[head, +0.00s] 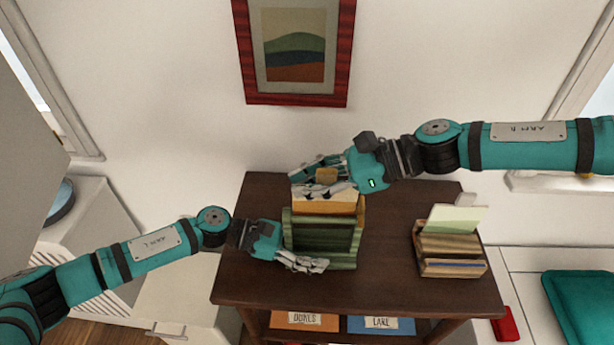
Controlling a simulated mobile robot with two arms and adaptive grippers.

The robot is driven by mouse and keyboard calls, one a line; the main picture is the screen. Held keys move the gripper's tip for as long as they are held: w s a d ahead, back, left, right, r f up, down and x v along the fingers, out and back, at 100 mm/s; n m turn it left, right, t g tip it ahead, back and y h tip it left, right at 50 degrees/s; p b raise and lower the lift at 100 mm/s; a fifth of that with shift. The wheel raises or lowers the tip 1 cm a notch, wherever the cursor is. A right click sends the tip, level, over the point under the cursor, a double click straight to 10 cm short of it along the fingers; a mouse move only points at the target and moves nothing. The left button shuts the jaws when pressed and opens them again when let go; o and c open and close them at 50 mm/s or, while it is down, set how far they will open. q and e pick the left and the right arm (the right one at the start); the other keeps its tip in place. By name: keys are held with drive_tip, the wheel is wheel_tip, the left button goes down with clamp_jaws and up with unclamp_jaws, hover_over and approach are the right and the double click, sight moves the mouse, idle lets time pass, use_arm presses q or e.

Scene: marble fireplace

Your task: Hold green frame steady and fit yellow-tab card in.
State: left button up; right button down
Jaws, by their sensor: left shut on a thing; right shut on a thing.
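The green frame (322,232) stands upright on the dark brown table (385,285), left of its middle. My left gripper (304,264) is shut on the frame's lower front edge. The yellow-tab card (325,206) is at the frame's upper part, with its tan-yellow tab (327,175) pointing up. My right gripper (322,188) is shut on this card from above, its fingers across the upper part. The fingers hide some of the card, and I cannot tell how deep it sits in the frame.
A striped wooden holder (450,262) with a pale green card (457,218) stands at the table's right. Orange (290,320) and blue (380,325) labelled things lie on the shelf below. A red-framed picture (295,52) hangs on the wall behind. The table's front right is clear.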

drive_tip(key=shift+f, duration=1.55)
drive_tip(key=c, duration=0.9)
unclamp_jaws()
drive_tip(key=shift+r, duration=3)
use_arm(q)
drive_tip(key=o, duration=0.9)
drive_tip(key=shift+o, duration=0.2)
